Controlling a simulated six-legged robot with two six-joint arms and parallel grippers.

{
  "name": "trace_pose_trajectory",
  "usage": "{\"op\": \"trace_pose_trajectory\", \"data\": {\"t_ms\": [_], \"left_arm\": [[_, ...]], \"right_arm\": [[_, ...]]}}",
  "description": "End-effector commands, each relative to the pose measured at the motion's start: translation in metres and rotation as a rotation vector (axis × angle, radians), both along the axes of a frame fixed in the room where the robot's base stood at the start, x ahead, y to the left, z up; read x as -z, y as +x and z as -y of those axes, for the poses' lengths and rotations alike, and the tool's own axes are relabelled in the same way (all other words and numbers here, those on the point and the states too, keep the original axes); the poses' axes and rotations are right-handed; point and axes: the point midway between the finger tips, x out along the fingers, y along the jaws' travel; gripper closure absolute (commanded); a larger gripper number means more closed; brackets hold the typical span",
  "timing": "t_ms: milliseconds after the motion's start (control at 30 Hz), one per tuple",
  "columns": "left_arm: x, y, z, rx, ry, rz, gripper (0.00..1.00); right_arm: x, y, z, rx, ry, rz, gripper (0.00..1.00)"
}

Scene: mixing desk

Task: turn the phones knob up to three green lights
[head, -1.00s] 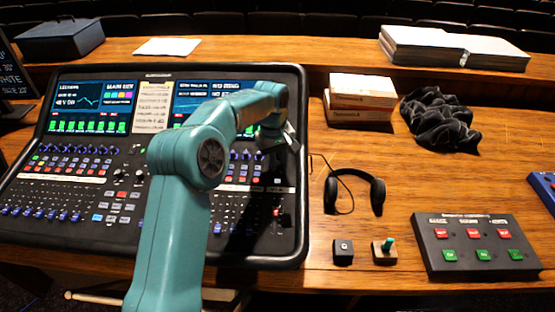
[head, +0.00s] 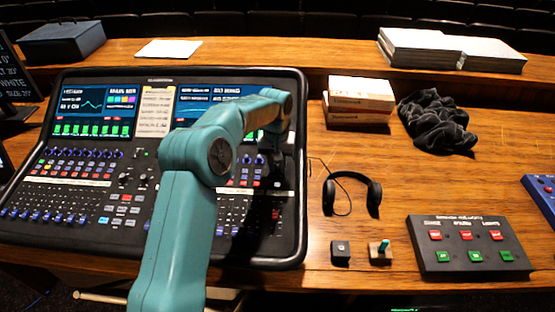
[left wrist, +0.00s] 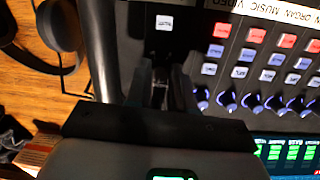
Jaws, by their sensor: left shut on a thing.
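The mixing desk (head: 297,215) stands at the left in the head view, with screens along its back. My left gripper (head: 272,178) points down at the desk's right side. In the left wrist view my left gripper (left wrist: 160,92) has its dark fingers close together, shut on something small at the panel. This is where a knob sits, but the fingers hide it, and I cannot read a phones label. A lit white button (left wrist: 164,23) lies just beyond the fingertips. My right gripper is not in view.
Headphones (head: 352,192) lie right of the desk. Boxes (head: 360,98) and black cloth (head: 437,120) lie behind. Blue knobs (left wrist: 254,103) line the panel beside the fingers.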

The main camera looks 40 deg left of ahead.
Motion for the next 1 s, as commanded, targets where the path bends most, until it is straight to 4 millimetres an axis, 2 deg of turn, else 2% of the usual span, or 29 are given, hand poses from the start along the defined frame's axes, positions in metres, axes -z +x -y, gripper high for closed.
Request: {"op": "trace_pose_trajectory", "data": {"t_ms": [100, 500, 1000], "left_arm": [[-0.001, 0.0, 0.0, 0.107, 0.009, -0.008, 1.0], [0.0, 0.0, 0.0, 0.399, 0.036, -0.023, 1.0], [0.001, 0.0, 0.001, 0.521, 0.046, -0.03, 1.0]], "right_arm": [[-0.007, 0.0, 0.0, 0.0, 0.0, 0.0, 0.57], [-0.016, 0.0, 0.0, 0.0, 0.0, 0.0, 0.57], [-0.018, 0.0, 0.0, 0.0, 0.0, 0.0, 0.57]]}}
